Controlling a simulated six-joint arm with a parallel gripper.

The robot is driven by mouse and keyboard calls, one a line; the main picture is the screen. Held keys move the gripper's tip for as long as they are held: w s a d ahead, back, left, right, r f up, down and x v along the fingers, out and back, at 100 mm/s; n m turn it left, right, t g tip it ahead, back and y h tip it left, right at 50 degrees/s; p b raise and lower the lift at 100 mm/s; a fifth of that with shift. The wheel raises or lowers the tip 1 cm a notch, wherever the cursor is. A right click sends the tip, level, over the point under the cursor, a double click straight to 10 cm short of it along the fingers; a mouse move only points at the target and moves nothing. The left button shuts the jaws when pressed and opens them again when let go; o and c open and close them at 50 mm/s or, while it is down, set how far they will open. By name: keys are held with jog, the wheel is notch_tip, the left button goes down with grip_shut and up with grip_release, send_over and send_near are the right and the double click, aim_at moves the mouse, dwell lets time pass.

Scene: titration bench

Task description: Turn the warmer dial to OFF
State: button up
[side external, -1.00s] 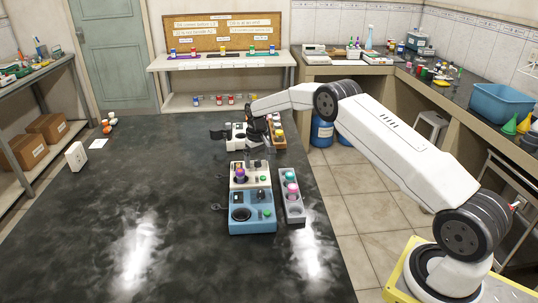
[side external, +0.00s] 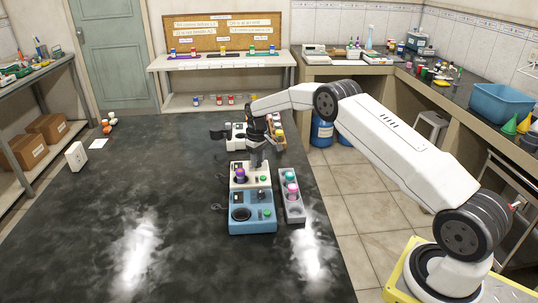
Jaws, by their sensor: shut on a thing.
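My gripper (side external: 256,162) points down at the back right part of a cream bench unit (side external: 238,184) in the middle of the table. It is shut on a small part there, which looks to be the warmer dial; the fingers hide it, and its setting cannot be read. A purple-topped item stands on the left of this unit (side external: 240,173), and a green button shows at its right. A blue unit (side external: 262,225) with a dark round well and a green button sits just in front of the cream one. Labels are too small to read.
A grey rack (side external: 297,213) with pink and teal topped items stands close on the right. Another white unit (side external: 238,131) and a rack with coloured tops (side external: 277,142) stand behind my gripper. The left and front of the black table (side external: 130,190) are mostly clear.

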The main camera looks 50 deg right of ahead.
aim_at(258, 160)
jog(key=n, duration=0.7)
dwell(0.3)
jog(key=o, duration=1.3)
jog(key=shift+r, duration=0.1)
jog(key=shift+r, duration=3.4)
